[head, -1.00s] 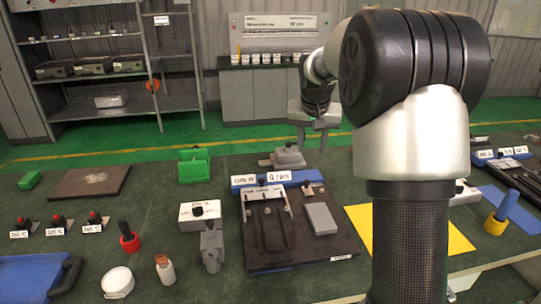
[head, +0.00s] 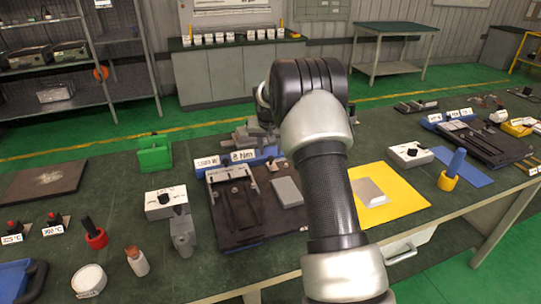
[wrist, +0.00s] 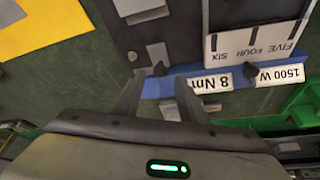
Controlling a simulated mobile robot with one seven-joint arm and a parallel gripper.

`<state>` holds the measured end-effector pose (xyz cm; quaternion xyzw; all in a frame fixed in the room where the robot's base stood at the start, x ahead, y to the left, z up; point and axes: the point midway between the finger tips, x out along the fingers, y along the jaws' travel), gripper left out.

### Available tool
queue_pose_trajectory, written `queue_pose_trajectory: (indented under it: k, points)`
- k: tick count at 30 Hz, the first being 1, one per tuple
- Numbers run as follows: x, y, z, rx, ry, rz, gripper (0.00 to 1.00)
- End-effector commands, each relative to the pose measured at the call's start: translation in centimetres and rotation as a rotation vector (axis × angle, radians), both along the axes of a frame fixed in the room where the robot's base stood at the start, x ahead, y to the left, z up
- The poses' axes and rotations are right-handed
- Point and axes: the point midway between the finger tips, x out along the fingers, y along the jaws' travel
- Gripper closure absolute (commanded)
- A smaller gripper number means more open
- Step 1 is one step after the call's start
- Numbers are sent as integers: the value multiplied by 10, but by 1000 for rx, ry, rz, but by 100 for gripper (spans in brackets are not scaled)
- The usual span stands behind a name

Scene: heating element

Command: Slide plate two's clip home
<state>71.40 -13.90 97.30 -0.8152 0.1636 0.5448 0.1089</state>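A dark plate assembly (head: 240,232) lies on the green bench in the head view, with a grey block (head: 288,191) on its right part. In the wrist view the dark plate (wrist: 118,25) shows a grey block (wrist: 158,55) and a light strip (wrist: 255,43) printed FIVE, FOUR, SIX. My gripper (wrist: 160,85) is open and empty over this labelled edge. Its fingertips are near a small dark knob and the grey block; contact is unclear. Which plate is plate two, and its clip, I cannot tell.
A second plate assembly (head: 490,142) stands at far right. A green block (head: 154,155), white box (head: 166,204) and grey fixture (head: 182,232) stand to the left.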

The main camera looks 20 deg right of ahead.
Motion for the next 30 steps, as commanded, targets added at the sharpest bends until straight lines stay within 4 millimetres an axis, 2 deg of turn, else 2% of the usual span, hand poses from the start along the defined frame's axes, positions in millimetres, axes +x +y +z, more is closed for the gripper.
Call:
queue_pose_trajectory:
  k: [3, 7, 18, 20, 25, 30]
  points:
    - [7, -3, -18, 1, 1, -1, 62]
    - [11, -5, -29, 1, -1, -1, 62]
    - [13, -6, -34, 0, 0, -1, 62]
    - [13, -6, -34, 0, 0, -1, 71]
    - [13, -6, -34, 0, 0, -1, 100]
    - [13, -6, -34, 0, 0, -1, 100]
